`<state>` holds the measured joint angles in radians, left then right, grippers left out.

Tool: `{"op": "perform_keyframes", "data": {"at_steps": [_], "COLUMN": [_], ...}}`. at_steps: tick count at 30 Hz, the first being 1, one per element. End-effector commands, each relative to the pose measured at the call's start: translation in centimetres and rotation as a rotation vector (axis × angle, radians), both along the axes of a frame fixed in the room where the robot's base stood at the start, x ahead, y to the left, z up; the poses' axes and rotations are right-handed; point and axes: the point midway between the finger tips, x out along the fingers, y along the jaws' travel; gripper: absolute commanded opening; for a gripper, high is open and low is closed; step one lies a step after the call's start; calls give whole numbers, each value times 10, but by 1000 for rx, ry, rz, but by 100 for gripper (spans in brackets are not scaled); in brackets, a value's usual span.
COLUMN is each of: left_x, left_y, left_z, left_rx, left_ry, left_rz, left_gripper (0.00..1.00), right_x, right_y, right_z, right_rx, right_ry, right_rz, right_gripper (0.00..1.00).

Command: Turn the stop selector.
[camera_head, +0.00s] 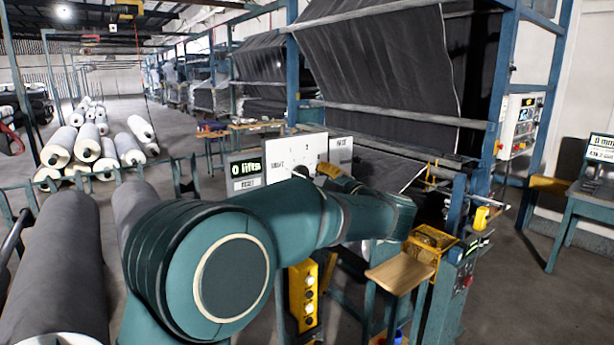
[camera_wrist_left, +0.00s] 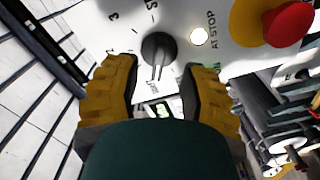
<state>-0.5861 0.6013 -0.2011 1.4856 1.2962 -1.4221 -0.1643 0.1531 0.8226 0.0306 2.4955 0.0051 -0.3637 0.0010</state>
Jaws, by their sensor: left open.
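The stop selector (camera_wrist_left: 157,50) is a round black knob with a pointer bar, on a white panel (camera_wrist_left: 228,62) with printed marks around it, in the left wrist view. My left gripper (camera_wrist_left: 161,68) is open, its yellow ribbed fingers on either side of the knob's lower part. I cannot tell whether they touch it. In the head view the white panel (camera_head: 297,150) stands at the centre, and my left gripper (camera_head: 335,175) is in front of it, partly hidden by my arm. My right gripper is not in view.
A lit lamp (camera_wrist_left: 199,36) marked "AT STOP" and a red button (camera_wrist_left: 289,24) on a yellow base are right of the knob. A yellow button box (camera_head: 304,294) hangs below my arm. Grey rolls (camera_head: 62,265) lie at left.

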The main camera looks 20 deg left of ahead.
Motion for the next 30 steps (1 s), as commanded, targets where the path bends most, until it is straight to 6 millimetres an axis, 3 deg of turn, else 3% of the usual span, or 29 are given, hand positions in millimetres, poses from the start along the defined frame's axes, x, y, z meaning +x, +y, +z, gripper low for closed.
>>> {"op": "perform_keyframes", "data": {"at_steps": [3, 9, 21, 24, 25, 30], "left_x": [12, 25, 28, 28, 28, 28], "left_y": [17, 32, 36, 36, 36, 36], "left_z": [1, 0, 0, 0, 0, 0], "left_rx": [1, 0, 0, 0, -1, 0], "left_ry": [0, 0, 0, 0, -1, 0], "left_rz": [3, 1, 0, 0, 0, 0], "left_gripper": [41, 41, 41, 6, 0, 0], "right_x": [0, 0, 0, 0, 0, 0], "right_y": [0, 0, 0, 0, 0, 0], "right_z": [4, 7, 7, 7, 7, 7], "right_rx": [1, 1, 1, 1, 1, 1], "right_ry": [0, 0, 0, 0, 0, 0], "right_rz": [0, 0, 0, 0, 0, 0], "right_gripper": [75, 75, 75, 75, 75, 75]}}
